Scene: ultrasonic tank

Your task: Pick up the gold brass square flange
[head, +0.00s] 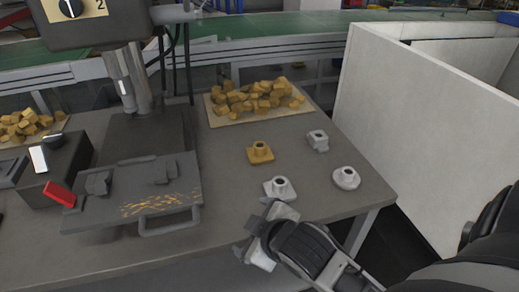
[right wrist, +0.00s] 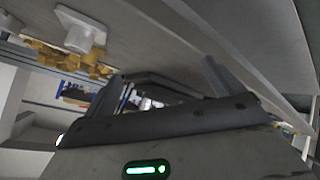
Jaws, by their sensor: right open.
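The gold brass square flange (head: 260,153) sits upright on the grey table, right of the black machine, in the head view. My right gripper (head: 256,230) is at the table's front edge, nearer to me than the flange and well apart from it. Its two fingers are spread and empty, and they also show in the right wrist view (right wrist: 163,80). A silver square flange (head: 280,188) stands between my right gripper and the gold one. My left gripper is not in view.
A silver round flange (head: 346,178) and another silver flange (head: 317,140) stand right of the gold one. A tray (head: 222,119) of brass pieces lies behind. The black machine (head: 130,190) has a red handle. A white-walled enclosure (head: 400,110) stands at right.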

